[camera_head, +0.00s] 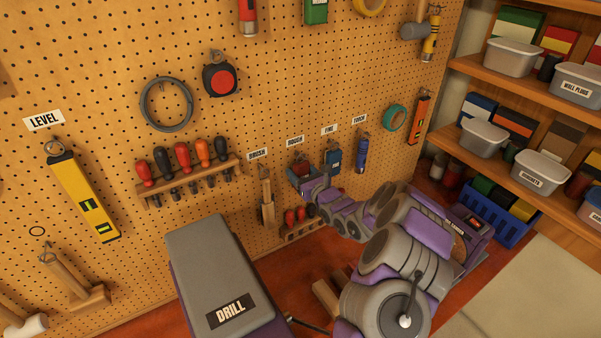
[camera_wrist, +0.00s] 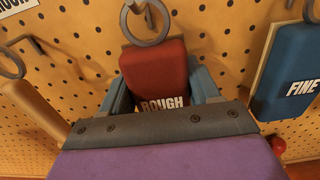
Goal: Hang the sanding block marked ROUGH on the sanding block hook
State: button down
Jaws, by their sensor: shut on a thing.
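The red sanding block marked ROUGH (camera_wrist: 155,70) is gripped between the jaws of my gripper (camera_wrist: 160,95) in the wrist view, its face toward the camera. Its grey ring (camera_wrist: 146,22) points up and overlaps a pale hook end (camera_wrist: 132,4) at the top edge. I cannot tell whether the ring is around that hook or only in front of it. In the head view the block (camera_head: 299,168) is at the pegboard below the ROUGH label (camera_head: 295,141), with my gripper (camera_head: 304,180) on it; the hook is too small to make out there.
The blue FINE block (camera_wrist: 290,70) hangs close at right. A brush (camera_head: 266,200) hangs close at left, its wooden handle (camera_wrist: 36,112) near the jaw. A torch (camera_head: 361,155) hangs beyond FINE. A small rack of red-handled tools (camera_head: 300,222) is below.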

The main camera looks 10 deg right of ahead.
jog(key=shift+c, duration=0.8)
grip_release()
jog(key=shift+s, duration=0.1)
jog(key=b+v, duration=0.2)
jog(key=v, duration=1.5)
jog(key=shift+d+b, duration=0.2)
jog(key=shift+b, duration=0.1)
jog(key=shift+s+f, duration=0.1)
jog(key=shift+f, duration=0.15)
